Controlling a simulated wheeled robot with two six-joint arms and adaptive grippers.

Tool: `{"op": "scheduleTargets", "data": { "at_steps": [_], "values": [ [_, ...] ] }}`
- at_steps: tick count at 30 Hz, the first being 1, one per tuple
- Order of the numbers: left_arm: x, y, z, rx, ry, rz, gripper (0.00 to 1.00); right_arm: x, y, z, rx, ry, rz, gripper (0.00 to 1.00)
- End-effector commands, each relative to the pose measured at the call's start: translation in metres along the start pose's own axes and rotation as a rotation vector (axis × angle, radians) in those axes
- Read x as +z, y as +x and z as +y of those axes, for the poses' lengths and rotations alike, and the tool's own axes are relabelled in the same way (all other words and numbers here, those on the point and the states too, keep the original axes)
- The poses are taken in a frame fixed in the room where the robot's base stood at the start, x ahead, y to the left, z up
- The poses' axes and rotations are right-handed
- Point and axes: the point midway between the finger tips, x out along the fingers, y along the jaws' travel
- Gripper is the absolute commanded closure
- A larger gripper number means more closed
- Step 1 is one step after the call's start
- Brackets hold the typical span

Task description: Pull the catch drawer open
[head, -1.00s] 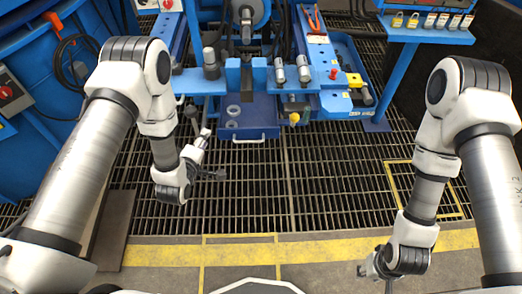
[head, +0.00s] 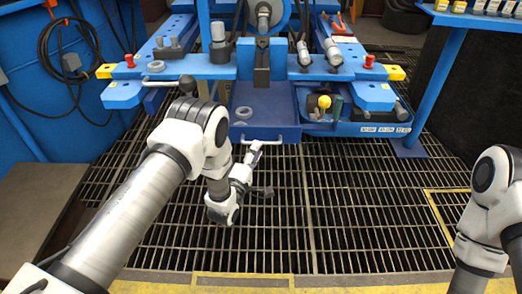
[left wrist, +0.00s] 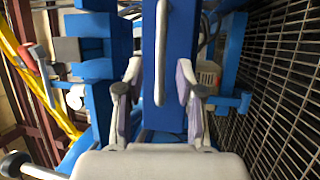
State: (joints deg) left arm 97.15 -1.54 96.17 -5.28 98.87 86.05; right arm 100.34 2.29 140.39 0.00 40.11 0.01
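The catch drawer (head: 280,132) is a blue tray low at the middle of the blue machine, with its floor partly visible from above. Its pale bar handle (head: 275,143) runs across its front. The handle also shows in the left wrist view (left wrist: 160,50), upright in that picture, in line with the gap between the fingers. My left gripper (head: 254,150) is just in front of the handle. Its two fingers (left wrist: 160,92) are apart with nothing gripped; whether they reach around the bar I cannot tell. My right gripper is out of the picture.
The dark floor grating (head: 350,200) in front is clear.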

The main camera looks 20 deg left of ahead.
Motion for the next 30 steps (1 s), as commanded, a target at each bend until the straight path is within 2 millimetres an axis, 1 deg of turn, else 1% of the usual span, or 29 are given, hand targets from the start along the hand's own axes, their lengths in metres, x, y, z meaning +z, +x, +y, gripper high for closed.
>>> {"op": "scheduleTargets", "data": {
  "at_steps": [1,3,6,9,14,15,18,30],
  "values": [
    [0.001,0.010,-0.004,0.005,0.000,0.000,0.63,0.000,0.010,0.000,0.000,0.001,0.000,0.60],
    [0.001,0.022,-0.004,0.003,0.000,0.000,0.63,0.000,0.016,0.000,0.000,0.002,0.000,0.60],
    [0.000,0.035,-0.003,0.003,0.000,0.000,0.63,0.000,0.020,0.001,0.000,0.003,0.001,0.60],
    [0.000,0.040,-0.002,-0.001,-0.001,0.000,0.63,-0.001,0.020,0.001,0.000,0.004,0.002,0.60],
    [0.000,0.041,-0.001,-0.002,-0.001,0.001,0.63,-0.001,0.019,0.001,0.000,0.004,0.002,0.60],
    [0.000,0.040,-0.001,-0.002,-0.001,0.001,0.67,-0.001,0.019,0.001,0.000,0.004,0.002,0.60],
    [0.000,0.040,-0.001,-0.002,-0.001,0.000,1.00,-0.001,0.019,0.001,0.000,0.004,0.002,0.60],
    [0.000,0.040,-0.001,-0.002,0.000,0.001,1.00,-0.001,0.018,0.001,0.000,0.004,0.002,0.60]
  ]
}}
